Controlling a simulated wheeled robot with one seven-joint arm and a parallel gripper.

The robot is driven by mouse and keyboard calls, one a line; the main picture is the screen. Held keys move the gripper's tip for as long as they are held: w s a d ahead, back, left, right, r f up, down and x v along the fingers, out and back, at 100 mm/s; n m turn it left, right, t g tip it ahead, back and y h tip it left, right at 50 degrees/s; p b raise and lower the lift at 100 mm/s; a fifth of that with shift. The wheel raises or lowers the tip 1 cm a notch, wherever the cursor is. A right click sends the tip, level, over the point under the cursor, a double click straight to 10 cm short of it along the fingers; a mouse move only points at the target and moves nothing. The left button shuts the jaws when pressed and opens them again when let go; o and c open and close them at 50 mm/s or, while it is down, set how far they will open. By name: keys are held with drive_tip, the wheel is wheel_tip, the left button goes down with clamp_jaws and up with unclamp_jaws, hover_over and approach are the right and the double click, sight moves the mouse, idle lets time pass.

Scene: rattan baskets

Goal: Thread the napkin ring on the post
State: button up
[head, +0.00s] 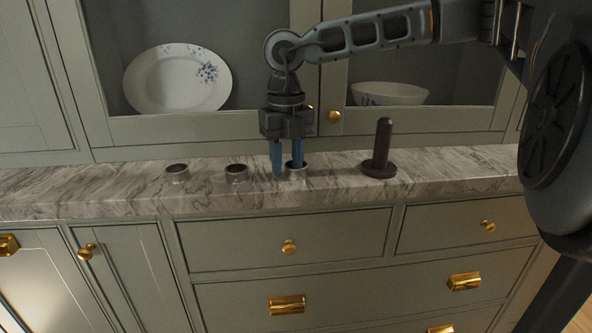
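My gripper (287,172) points straight down at the right ring. Its blue fingers are apart, one at the ring's left side and the other seeming to reach into its opening. I cannot tell whether either finger touches the ring.
The marble counter (120,190) is a narrow ledge with its front edge close to the rings. Behind it, the cabinet holds a patterned plate (170,80) and a bowl (390,94). Gold-knobbed drawers (285,237) lie below. The counter between right ring and post is clear.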

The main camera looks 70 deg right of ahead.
clamp_jaws()
drive_tip(key=shift+r, duration=0.1)
idle(0.5)
